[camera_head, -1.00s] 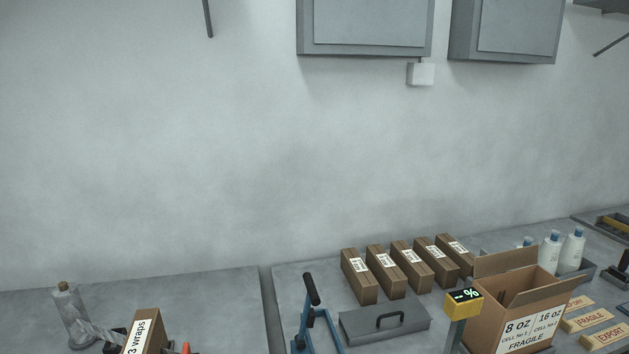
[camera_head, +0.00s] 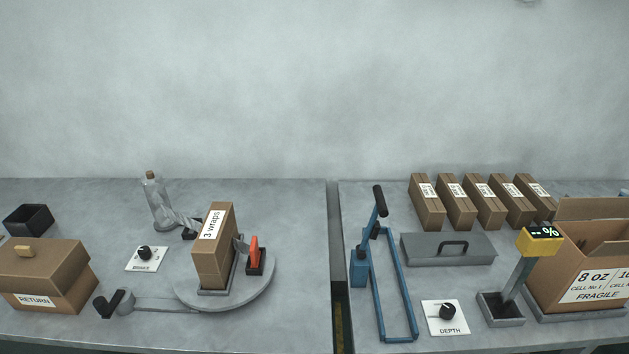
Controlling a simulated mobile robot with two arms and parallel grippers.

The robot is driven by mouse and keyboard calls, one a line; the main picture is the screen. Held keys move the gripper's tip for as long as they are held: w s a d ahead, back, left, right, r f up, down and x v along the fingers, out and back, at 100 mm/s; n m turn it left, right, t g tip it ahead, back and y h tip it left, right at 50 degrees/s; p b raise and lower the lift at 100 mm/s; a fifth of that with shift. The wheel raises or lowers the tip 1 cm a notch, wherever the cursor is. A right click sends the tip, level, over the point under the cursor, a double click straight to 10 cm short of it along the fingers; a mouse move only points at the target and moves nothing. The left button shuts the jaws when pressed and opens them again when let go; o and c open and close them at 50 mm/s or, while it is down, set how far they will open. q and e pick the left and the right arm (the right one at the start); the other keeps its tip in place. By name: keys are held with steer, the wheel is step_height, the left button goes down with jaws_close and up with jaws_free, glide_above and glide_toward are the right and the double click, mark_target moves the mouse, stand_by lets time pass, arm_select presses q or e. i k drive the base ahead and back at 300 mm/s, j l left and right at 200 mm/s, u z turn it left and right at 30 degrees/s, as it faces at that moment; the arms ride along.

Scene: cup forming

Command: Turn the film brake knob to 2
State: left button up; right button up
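A black knob (camera_head: 145,252) sits on a small white plate (camera_head: 147,262) on the left table. The plate's label looks like "BRAKE", but it is small and its marks and the knob's setting are too small to read. Behind it stands a clear film roll (camera_head: 156,200) with a brown top, its film running down to the right. A second black knob (camera_head: 447,311) sits on a white plate labelled "DEPTH" on the right table. Neither of my grippers is in view.
A box marked "3 wraps" (camera_head: 214,250) stands on a round turntable (camera_head: 225,297) with a crank (camera_head: 113,303). A "RETURN" box (camera_head: 45,280) is at the left. A blue lever frame (camera_head: 378,280) and open carton (camera_head: 585,265) are right. A gap (camera_head: 335,250) separates the tables.

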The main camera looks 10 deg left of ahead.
mark_target(144, 252)
steer(key=u, duration=1.6)
